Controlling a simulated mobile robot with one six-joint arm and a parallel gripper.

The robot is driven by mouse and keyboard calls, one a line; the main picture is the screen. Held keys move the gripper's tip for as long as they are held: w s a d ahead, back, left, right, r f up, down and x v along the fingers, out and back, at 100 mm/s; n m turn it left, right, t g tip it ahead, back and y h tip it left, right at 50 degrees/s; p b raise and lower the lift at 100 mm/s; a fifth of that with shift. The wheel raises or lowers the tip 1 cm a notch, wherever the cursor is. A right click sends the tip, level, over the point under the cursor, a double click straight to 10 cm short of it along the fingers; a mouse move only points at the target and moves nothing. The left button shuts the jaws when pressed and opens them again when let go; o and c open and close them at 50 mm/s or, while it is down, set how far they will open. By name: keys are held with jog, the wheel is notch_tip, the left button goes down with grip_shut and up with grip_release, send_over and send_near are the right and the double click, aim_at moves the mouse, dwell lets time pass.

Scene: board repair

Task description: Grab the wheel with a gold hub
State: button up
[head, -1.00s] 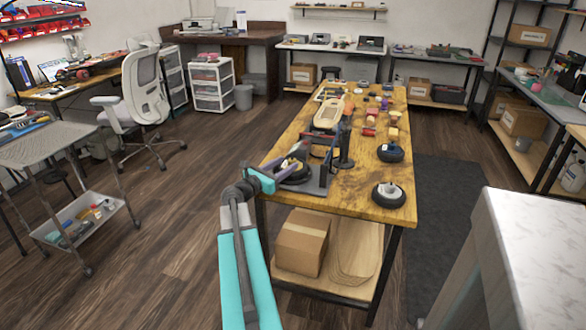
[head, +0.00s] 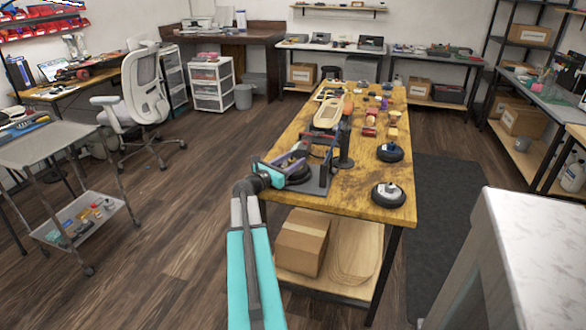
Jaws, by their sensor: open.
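A black wheel (head: 299,178) lies at the near left end of the wooden table, beside a dark frame-like stand. My gripper (head: 293,164) is open, with its purple-grey fingers over this wheel. The gripper now hides most of its hub, which looked gold a second ago. I cannot tell whether the fingers touch it. A second black wheel with a pale grey hub (head: 388,195) lies at the near right corner. A third black wheel with a blue hub (head: 390,152) lies behind that one, near the right edge.
The dark stand (head: 325,178) rises just right of my gripper. A dark post (head: 346,150) stands behind it. The wooden table (head: 362,190) has bare room between stand and right wheels. Wooden deck (head: 328,115) and small coloured parts lie farther back. White counter (head: 520,240) is at right.

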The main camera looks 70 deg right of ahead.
aim_at(291, 160)
jog(key=shift+c, duration=0.4)
jog(key=c, duration=1.1)
jog(key=shift+r, duration=0.15)
jog(key=shift+r, duration=0.45)
jog(key=r, duration=0.2)
jog(key=shift+a+r, duration=0.25)
jog(key=shift+r, duration=0.05)
jog(key=s+r+v, duration=0.1)
jog(key=v, duration=1.4)
jog(key=shift+s+a, duration=0.3)
jog(key=shift+a, duration=0.2)
jog(key=shift+r, duration=0.15)
